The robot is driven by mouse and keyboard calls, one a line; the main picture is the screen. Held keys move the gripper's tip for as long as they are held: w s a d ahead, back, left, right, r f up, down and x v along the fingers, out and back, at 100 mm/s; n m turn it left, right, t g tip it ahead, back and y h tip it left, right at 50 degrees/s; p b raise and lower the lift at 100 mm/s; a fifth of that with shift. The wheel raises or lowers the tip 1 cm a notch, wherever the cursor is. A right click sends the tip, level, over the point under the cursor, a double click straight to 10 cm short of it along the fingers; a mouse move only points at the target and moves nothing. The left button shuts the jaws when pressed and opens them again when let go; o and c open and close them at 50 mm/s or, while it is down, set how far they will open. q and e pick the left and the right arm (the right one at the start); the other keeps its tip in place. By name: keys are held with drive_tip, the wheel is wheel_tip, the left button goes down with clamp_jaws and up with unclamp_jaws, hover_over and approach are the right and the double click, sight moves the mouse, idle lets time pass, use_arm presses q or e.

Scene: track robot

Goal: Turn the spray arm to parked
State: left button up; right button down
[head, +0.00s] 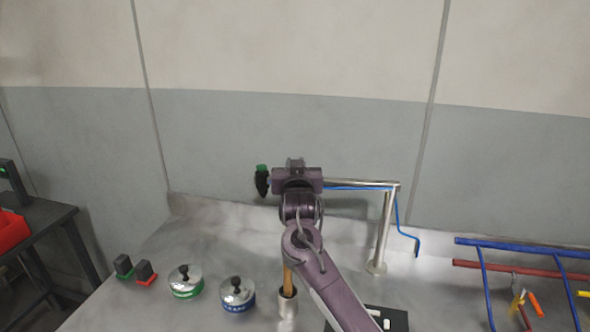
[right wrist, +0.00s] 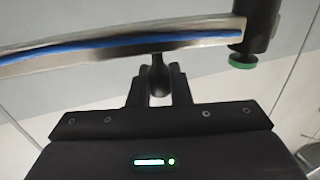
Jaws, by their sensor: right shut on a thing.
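The spray arm (head: 358,183) is a horizontal metal tube on an upright post (head: 382,235), with a blue hose along it. It points left from the post. Its black nozzle with a green part (head: 262,181) is at the left end. My right gripper (head: 297,172) is over the tube near the nozzle, hiding part of it. In the right wrist view the tube (right wrist: 100,56) crosses the top, and the nozzle (right wrist: 262,25) is at upper right. There my right gripper (right wrist: 159,84) is shut on a small dark knob under the tube. My left gripper is not in view.
Two round lidded tins, green-banded (head: 186,282) and blue-banded (head: 238,295), stand on the counter at left near small black blocks (head: 145,271). A metal cup with a wooden handle (head: 287,302) is in front. A blue and red rack (head: 510,262) stands at right. The wall is behind.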

drive_tip(key=shift+w, duration=0.2)
drive_tip(key=shift+r, duration=0.3)
drive_tip(key=c, duration=1.6)
unclamp_jaws()
drive_tip(key=shift+w, duration=0.1)
drive_tip(key=shift+o, duration=1.1)
drive_tip(key=shift+w+f, duration=0.25)
drive_tip(key=shift+f, duration=0.05)
drive_tip(key=shift+s+f, duration=0.1)
drive_tip(key=shift+s, duration=0.55)
drive_tip(key=s+b, duration=0.2)
drive_tip(key=s, duration=0.4)
drive_tip(key=shift+s, duration=0.3)
